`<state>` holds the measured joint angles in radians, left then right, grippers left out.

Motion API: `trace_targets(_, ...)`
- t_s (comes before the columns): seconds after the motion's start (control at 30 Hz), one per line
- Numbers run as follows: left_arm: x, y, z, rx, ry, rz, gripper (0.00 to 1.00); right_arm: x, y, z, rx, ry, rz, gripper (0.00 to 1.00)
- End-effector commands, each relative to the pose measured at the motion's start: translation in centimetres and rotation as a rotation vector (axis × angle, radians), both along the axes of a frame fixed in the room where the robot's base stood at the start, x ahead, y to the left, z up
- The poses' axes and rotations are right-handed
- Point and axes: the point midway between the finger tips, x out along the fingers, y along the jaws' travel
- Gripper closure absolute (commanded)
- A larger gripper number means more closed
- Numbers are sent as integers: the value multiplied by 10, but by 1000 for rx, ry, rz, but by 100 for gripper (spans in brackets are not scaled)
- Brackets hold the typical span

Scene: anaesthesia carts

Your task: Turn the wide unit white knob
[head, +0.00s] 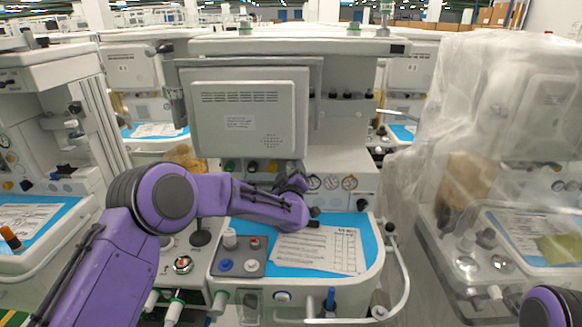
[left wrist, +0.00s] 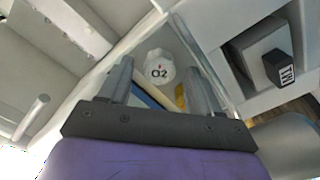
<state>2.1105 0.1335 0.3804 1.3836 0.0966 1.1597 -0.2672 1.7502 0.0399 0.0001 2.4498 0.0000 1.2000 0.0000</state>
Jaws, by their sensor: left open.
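The wide unit (head: 330,130) stands in the middle of the head view. In the left wrist view, a white fluted knob marked O2 (left wrist: 159,67) sits ahead of my left gripper (left wrist: 157,72). The two grey fingers are open and apart, with the knob showing between their tips; I cannot tell whether they touch it. In the head view, my left gripper (head: 311,214) is near the unit's front, below the gauges, small and partly hidden by its arm. I cannot make out the O2 knob there. My right gripper is out of view.
A paper sheet (head: 318,250) lies on the blue worktop (head: 372,262). A grey tray (head: 238,272) with white, red and blue pieces is left of it. A plastic-draped unit (head: 490,110) stands at right. A black-capped knob (left wrist: 280,67) is right in the wrist view.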

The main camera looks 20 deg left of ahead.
Motion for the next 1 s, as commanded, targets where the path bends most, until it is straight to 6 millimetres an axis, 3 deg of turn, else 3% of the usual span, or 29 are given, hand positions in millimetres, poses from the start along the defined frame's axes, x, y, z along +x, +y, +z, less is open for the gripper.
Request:
trace_targets(0.13,12,4,0,0,1,1,37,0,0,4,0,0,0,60)
trace_targets(0.4,13,4,0,-1,0,1,37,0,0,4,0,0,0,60)
trace_targets(0.57,13,4,0,-1,0,1,89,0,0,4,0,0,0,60)
trace_targets(0.6,13,4,0,-1,0,1,93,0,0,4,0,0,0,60)
trace_targets(0.87,14,4,-6,-115,-34,1,93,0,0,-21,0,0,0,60)
trace_targets(1.0,14,4,-1,-152,-44,1,93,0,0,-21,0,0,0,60)
